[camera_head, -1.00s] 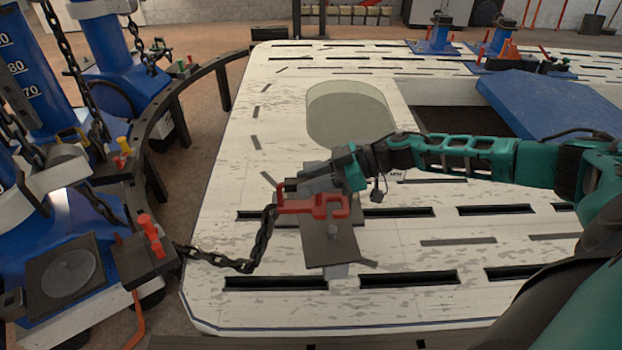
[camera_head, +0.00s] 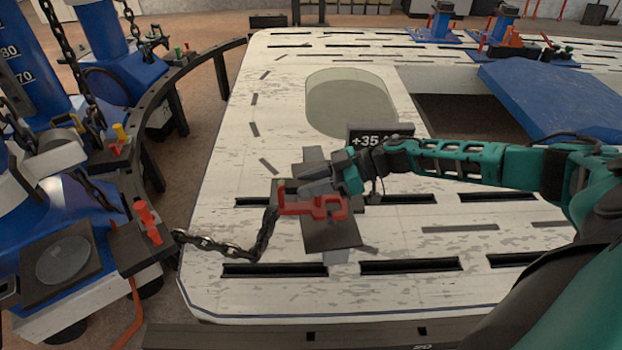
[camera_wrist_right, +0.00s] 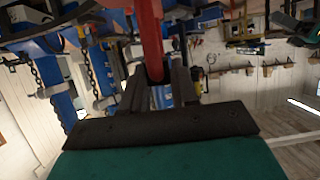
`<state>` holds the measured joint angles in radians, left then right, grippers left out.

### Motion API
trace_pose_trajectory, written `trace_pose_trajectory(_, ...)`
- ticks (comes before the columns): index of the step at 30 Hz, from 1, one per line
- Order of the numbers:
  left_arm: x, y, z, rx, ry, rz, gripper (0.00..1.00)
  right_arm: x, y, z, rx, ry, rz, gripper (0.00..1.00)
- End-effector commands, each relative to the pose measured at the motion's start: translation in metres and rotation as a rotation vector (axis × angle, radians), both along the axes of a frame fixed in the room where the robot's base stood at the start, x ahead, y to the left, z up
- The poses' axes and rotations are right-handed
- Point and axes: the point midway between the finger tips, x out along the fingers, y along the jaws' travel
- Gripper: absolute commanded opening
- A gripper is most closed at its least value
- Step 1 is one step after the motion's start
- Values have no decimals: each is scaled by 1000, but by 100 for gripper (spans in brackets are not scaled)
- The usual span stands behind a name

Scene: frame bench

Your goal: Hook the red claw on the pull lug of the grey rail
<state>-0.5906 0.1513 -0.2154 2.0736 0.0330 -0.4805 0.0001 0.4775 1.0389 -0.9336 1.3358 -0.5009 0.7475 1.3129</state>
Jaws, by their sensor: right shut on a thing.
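The red claw (camera_head: 312,205) is in my right gripper (camera_head: 325,189), which is shut on it. It lies low over the dark plate (camera_head: 345,236) on the grey rail (camera_head: 314,157), near the middle of the bench. The claw covers the spot of the pull lug, so I cannot tell whether it is around the lug or only above it. In the right wrist view the claw (camera_wrist_right: 150,38) rises from between the two fingers (camera_wrist_right: 160,90). My left gripper is not in view.
A dark chain (camera_head: 225,249) runs from the claw to the blue tower base (camera_head: 85,290) at left. The slotted white bench (camera_head: 230,205) has an oval recess (camera_head: 350,105). A black sign marked +35 (camera_head: 368,139) stands behind my gripper. A blue plate (camera_head: 550,98) lies at right.

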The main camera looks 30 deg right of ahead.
Motion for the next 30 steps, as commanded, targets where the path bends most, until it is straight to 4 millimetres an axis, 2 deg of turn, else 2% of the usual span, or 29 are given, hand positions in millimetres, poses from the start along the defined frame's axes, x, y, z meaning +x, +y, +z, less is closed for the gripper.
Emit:
trace_pose_trajectory(15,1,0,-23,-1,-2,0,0,1,0,-35,3,-2,0,0)
trace_pose_trajectory(30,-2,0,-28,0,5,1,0,1,0,-40,3,-2,0,0)
